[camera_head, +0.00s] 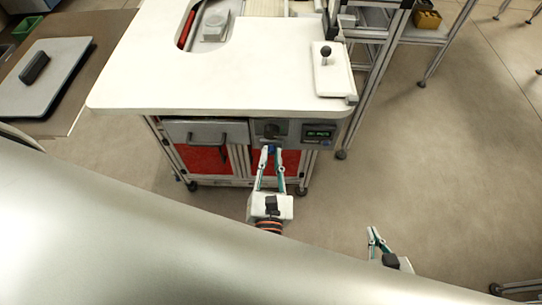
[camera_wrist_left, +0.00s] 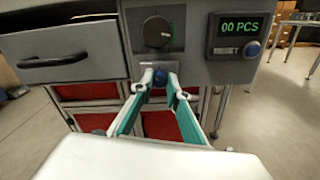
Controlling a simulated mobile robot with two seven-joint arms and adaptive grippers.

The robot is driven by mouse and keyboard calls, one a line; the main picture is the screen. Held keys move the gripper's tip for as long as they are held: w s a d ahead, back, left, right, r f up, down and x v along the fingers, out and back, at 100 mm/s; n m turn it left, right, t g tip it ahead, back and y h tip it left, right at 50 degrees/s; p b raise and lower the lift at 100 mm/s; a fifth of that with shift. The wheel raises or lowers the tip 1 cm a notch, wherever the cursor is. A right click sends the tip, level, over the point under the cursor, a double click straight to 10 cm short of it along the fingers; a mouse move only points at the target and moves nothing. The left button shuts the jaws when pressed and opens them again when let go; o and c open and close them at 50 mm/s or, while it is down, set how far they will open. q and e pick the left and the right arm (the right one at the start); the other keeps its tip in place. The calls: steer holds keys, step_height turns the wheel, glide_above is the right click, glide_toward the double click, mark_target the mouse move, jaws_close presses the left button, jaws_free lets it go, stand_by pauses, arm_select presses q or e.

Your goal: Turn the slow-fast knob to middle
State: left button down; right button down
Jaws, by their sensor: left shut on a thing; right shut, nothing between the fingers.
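My left gripper (camera_head: 268,150) is at the front of the machine, just below a black dial (camera_head: 271,131). Its fingers are shut on a small blue knob, clearest in the left wrist view (camera_wrist_left: 160,76). The black dial (camera_wrist_left: 157,32) has a light pointer line and faint marks around it, too small to read. I cannot tell from labels which of the two is the slow-fast knob. My right gripper (camera_head: 373,234) is shut and empty, low at the right, away from the machine.
A display reading "00 PCS" (camera_wrist_left: 238,27), with a blue button (camera_wrist_left: 252,49), is right of the dial. A drawer (camera_wrist_left: 65,58) with a dark handle is to its left. The white tabletop (camera_head: 230,95) overhangs the panel. Floor at the right (camera_head: 440,170) is clear.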

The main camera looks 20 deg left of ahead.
arm_select(q)
steer(key=m+p, duration=0.1)
steer(key=m, duration=0.2)
steer(key=shift+r+m+p, duration=0.15)
steer(key=shift+m+p, duration=0.15)
steer(key=shift+p, duration=0.05)
steer(key=shift+w+m+p, duration=0.1)
steer(key=shift+m+p, duration=1.05)
steer(key=shift+m, duration=0.85)
steer(key=c, duration=2)
jaws_free()
steer(key=shift+o, duration=0.2)
